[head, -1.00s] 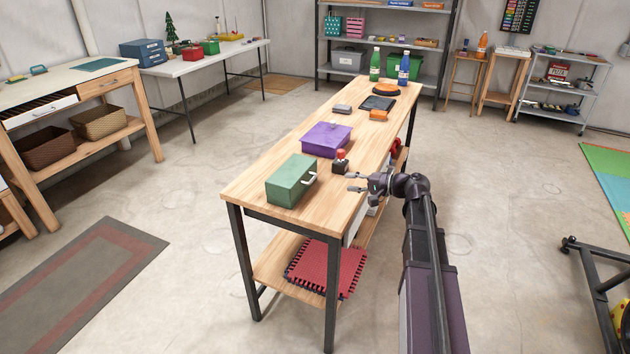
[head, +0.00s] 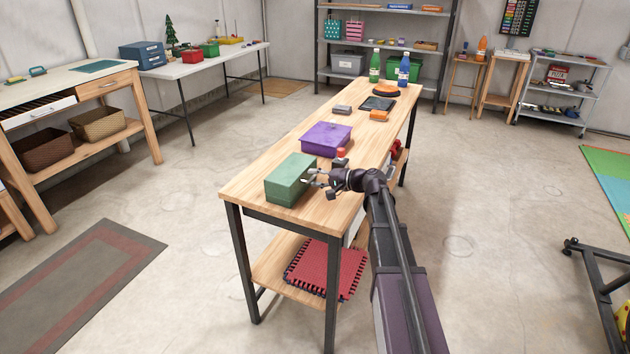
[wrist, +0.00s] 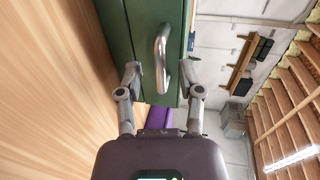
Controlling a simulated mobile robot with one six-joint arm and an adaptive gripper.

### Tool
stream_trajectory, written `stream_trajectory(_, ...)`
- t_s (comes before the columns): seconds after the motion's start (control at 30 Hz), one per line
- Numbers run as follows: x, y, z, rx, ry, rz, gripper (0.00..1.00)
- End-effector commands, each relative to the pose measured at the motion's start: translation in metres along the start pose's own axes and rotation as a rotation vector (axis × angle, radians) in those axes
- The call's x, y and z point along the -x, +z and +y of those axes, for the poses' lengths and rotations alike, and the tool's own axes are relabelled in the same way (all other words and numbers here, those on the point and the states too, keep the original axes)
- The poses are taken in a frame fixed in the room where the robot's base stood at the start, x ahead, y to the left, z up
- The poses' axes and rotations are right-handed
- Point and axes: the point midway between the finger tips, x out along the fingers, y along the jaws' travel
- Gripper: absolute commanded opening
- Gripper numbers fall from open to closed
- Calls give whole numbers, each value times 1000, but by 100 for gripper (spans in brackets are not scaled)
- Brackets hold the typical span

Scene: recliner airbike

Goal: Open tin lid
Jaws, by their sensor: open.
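The green tin (head: 289,182) stands near the front end of the wooden workbench, its lid lying flat and shut. In the wrist view the green tin (wrist: 140,28) fills the upper middle. Its curved metal handle (wrist: 161,58) sticks out toward my gripper (wrist: 162,82). The gripper's two fingers are open, one on each side of the handle, with gaps to it; I cannot tell whether the fingertips touch the tin. In the head view my gripper (head: 315,178) is at the tin's right side and covers the handle there.
A purple box (head: 326,139) stands behind the tin on the workbench (head: 245,190). A tablet, small boxes and two bottles are farther back. The bench's front left corner is clear.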

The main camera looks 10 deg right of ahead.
Motion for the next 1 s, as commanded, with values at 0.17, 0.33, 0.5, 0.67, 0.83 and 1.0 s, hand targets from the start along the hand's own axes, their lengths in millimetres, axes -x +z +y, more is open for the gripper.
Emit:
stream_trajectory(0.17, -10, 0, 0, 0, 0, 0, 48)
stream_trajectory(0.33, -11, 0, 0, 0, 0, 1, 48)
stream_trajectory(0.5, -10, 0, 0, 0, 0, 0, 45)
stream_trajectory(0.67, -10, 0, 0, 0, 0, 0, 0)
stream_trajectory(0.83, -10, 0, 0, 0, 0, 0, 0)
stream_trajectory(1.0, -10, 0, -1, 1, 4, 0, 0)
